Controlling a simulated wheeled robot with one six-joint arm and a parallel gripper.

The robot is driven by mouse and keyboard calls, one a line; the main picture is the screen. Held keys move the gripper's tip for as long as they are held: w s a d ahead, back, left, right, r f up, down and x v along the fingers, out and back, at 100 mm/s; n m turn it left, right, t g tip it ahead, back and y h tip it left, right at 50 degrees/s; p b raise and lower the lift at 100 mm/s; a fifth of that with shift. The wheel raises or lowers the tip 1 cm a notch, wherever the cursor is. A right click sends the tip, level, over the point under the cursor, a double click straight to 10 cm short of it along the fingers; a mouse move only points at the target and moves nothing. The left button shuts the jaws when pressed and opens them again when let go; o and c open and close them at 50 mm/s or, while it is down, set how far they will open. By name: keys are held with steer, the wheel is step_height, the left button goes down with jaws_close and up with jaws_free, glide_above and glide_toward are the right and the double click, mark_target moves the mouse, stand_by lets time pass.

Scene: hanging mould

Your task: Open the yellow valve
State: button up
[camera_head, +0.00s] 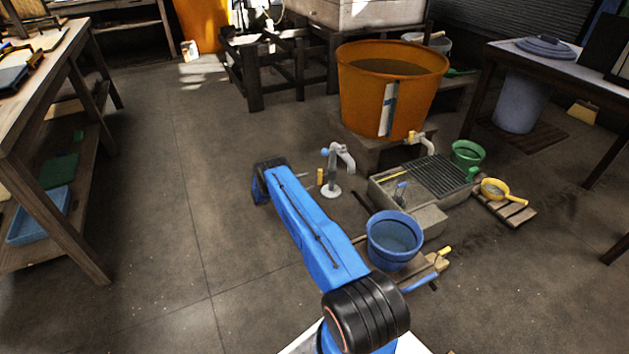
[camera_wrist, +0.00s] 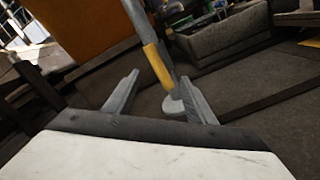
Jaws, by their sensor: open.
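The yellow valve handle (camera_head: 320,177) is a small upright bar on the left side of a grey standpipe (camera_head: 333,172) with a curved spout and a round white foot. In the wrist view the yellow handle (camera_wrist: 158,66) shows as a tilted bar in front of the grey pipe (camera_wrist: 135,20). My gripper (camera_wrist: 160,77) is open, and the handle appears between its two fingertips in that view. I cannot tell whether the fingers touch it or how far beyond them it is. In the head view my gripper is mostly hidden behind my blue arm.
A blue bucket (camera_head: 394,241) stands right of my arm. Behind it are a stone basin with a grate (camera_head: 438,175) and a large orange tub (camera_head: 360,95) with its own tap (camera_head: 424,141). A wooden bench (camera_head: 60,215) stands left. The floor between bench and arm is clear.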

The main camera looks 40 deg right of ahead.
steer(key=v, duration=0.7)
stand_by(0.3)
